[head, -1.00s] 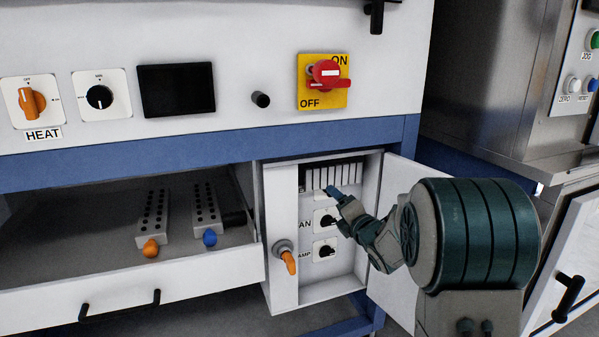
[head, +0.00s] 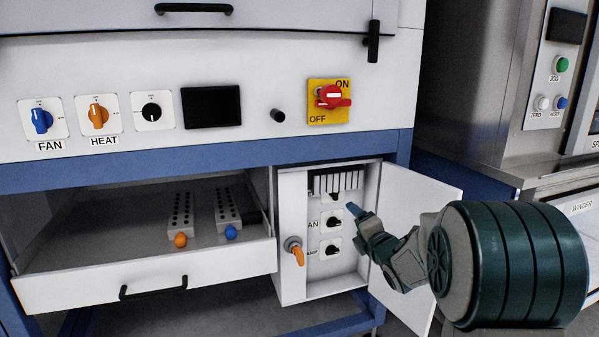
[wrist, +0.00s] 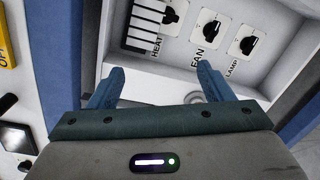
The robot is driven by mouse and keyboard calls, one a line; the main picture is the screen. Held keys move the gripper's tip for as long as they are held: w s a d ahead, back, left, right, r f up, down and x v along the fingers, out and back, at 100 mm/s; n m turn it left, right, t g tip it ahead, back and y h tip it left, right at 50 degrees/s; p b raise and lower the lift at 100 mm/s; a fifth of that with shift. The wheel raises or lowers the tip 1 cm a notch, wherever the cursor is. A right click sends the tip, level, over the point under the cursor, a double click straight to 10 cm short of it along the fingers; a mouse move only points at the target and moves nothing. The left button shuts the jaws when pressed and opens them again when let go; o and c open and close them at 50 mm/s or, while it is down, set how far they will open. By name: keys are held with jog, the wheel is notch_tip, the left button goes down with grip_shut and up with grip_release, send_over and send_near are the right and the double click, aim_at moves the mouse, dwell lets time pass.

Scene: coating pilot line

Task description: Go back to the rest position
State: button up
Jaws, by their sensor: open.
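My gripper (head: 354,211) is in front of the open control cabinet (head: 293,222) at the lower middle of the head view. In the wrist view its two blue fingers stand apart with nothing between them, so my gripper (wrist: 160,82) is open and empty. Beyond the fingers are black knobs on white plates, labelled HEAT, FAN and LAMP; the fan knob (wrist: 209,32) and lamp knob (wrist: 247,44) show clearly. The fingers appear apart from the knobs. In the head view the HEAT knob is partly hidden by shadow.
The cabinet door (head: 415,225) hangs open behind my arm. An open drawer (head: 150,275) to the left holds two perforated blocks with an orange and a blue knob. An orange-handled latch (head: 296,252) sticks out at the cabinet's left. A red switch (head: 332,97) sits above.

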jog(key=s+d+r+m+g+h+p, duration=0.2)
jog(key=s+r+m+g+h+p, duration=0.1)
jog(key=s+r+m+p, duration=0.5)
jog(key=s+d+r+m+g+h+p, duration=0.1)
jog(key=s+r+m+g+h+p, duration=0.15)
jog(key=s+r+m+p, duration=0.6)
jog(key=s+a+r+m+g+p, duration=0.1)
jog(key=s+r+m+g+p, duration=0.3)
jog(key=s+r+p, duration=0.4)
jog(key=s+a+r+m+g+p, duration=0.2)
jog(key=s+r+m+g+p, duration=0.2)
jog(key=s+r+p, duration=0.4)
jog(key=s+m+y+p, duration=0.1)
jog(key=s+p, duration=0.3)
jog(key=p, duration=0.3)
jog(key=shift+s+a, duration=0.15)
